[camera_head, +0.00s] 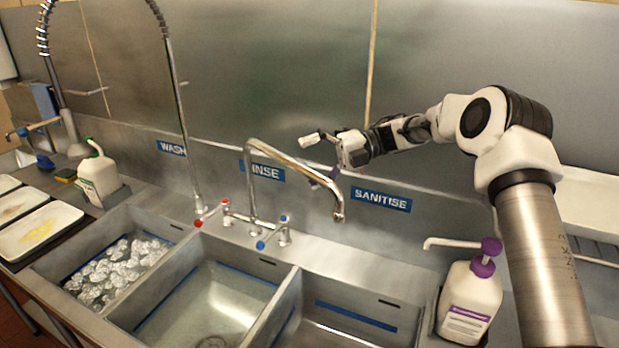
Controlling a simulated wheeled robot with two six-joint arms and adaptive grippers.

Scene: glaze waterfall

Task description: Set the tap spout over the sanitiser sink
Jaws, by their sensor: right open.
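The tap spout (294,163) is a chrome swan neck rising from the mixer behind the middle sink. It reaches to the right and its downturned tip ends left of the SANITISE label. In the picture the tip is above the back ledge and the left part of the sanitiser sink (347,314); its exact depth is unclear. My right gripper (312,160) is open, with its fingers pointing left near the spout's bend. One finger is above the spout and the other shows beside it; I cannot tell whether they touch it. My left gripper is not in view.
The rinse sink (222,300) is in the middle; the wash sink (170,235) at left holds foam. A spray hose stands behind them. A purple-topped pump bottle (468,300) stands right of the sanitiser sink. Red and blue tap levers flank the spout base.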

